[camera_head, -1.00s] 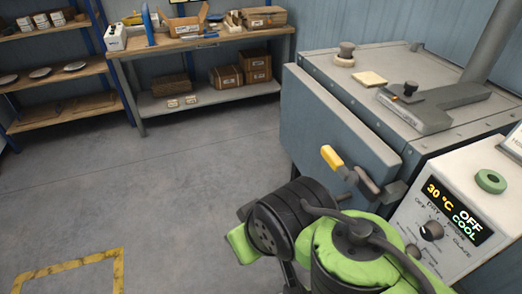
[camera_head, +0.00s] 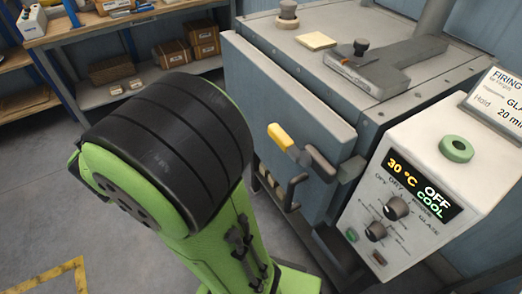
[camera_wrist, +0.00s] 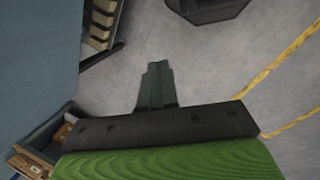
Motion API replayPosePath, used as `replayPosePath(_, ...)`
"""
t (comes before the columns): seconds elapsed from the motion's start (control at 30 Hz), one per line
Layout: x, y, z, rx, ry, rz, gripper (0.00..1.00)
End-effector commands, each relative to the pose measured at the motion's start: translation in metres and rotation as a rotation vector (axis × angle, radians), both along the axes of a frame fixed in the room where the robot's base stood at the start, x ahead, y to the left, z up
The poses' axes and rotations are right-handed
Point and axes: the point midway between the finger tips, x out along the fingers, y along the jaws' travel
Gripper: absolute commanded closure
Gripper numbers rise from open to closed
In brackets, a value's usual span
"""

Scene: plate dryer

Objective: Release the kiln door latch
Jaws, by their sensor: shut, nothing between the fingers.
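The kiln door (camera_head: 290,105) is a blue-grey slab on the front of the kiln. Its latch (camera_head: 318,160) is a dark metal lever with a yellow grip (camera_head: 281,138) pointing up and left. The door looks closed against the kiln body. My gripper (camera_wrist: 157,68) shows in the wrist view with its fingers together and empty, above the grey floor. A blue-grey panel (camera_wrist: 35,55) fills the left of that view. In the head view my arm stands left of the latch and my fingers are hidden. I see no contact with the latch.
A control panel (camera_head: 405,205) reading 30 °C, OFF, COOL stands right of the latch. A metal hook-like part (camera_head: 293,192) hangs below the latch. A workbench (camera_head: 130,22) with boxes stands behind. Open floor lies to the left.

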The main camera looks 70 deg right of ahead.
Motion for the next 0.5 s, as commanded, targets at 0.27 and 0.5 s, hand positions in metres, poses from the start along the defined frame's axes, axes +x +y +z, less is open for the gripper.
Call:
replayPosePath(0.27,-0.033,-0.066,-0.083,-0.169,0.462,-0.016,1.0)
replayPosePath(0.5,-0.073,-0.118,-0.12,-0.329,0.909,0.02,1.0)
